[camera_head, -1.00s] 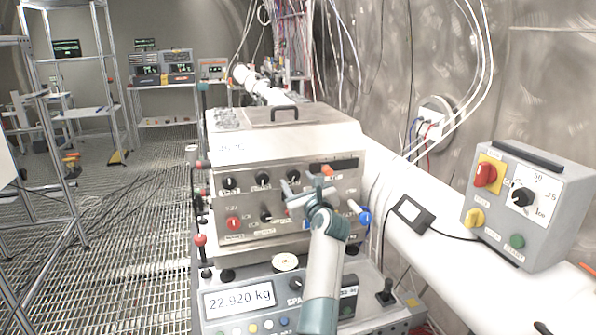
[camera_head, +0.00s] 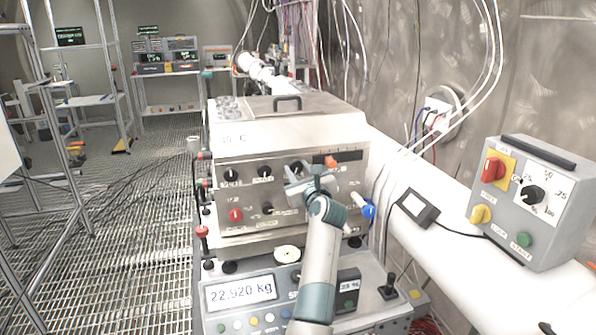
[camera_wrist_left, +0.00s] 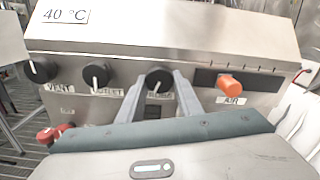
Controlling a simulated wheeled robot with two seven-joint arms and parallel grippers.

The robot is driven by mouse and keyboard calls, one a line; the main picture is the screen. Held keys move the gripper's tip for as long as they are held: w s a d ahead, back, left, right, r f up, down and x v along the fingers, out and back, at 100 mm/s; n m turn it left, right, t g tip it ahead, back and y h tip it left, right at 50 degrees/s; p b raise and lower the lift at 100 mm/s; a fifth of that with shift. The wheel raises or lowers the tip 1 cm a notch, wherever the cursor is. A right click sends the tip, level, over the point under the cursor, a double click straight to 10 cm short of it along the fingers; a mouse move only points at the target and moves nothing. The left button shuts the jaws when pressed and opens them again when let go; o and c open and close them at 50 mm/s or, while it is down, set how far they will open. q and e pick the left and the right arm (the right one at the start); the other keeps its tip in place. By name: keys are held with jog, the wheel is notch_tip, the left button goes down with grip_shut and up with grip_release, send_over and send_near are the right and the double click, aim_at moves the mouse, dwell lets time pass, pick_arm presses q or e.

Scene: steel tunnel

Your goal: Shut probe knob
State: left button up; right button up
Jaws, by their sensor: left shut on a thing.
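A steel box (camera_head: 345,160) carries a row of black knobs with white pointer lines on its front. My left gripper (camera_head: 297,178) reaches up to the third knob from the left in this row. In the left wrist view, its two grey fingers (camera_wrist_left: 159,84) are shut on that third black knob (camera_wrist_left: 158,76), one finger on each side. The knob's white line points roughly up and down. Its label sits between the fingers and is too blurred to read. The other knobs, the vent knob (camera_wrist_left: 41,71) and the outlet knob (camera_wrist_left: 96,76), stand to its left. My right gripper is not in view.
An orange slider marked AIR (camera_wrist_left: 230,86) sits close to the right of the held knob. A scale with a 22.920 kg display (camera_head: 241,292) lies below the box. A grey control box (camera_head: 545,245) stands on the white pipe at right.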

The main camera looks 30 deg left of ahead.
pick_arm(q)
jog(key=m+p, duration=0.2)
jog(key=shift+r+p, duration=0.15)
jog(key=shift+p, duration=0.15)
jog(key=m+p, duration=0.4)
jog(key=p, duration=0.1)
jog(key=m+p, duration=0.5)
jog(key=shift+s+a+r, duration=0.1)
jog(key=shift+s+r, duration=0.05)
jog(key=m+p, duration=0.2)
jog(key=shift+m, duration=0.3)
jog(key=m, duration=0.3)
jog(key=shift+f+m, duration=0.2)
jog(key=shift+m, duration=0.1)
jog(key=m, duration=0.5)
jog(key=shift+r, duration=0.1)
jog(key=m, duration=0.9)
jog(key=shift+r+m, duration=0.1)
jog(key=shift+m, duration=0.3)
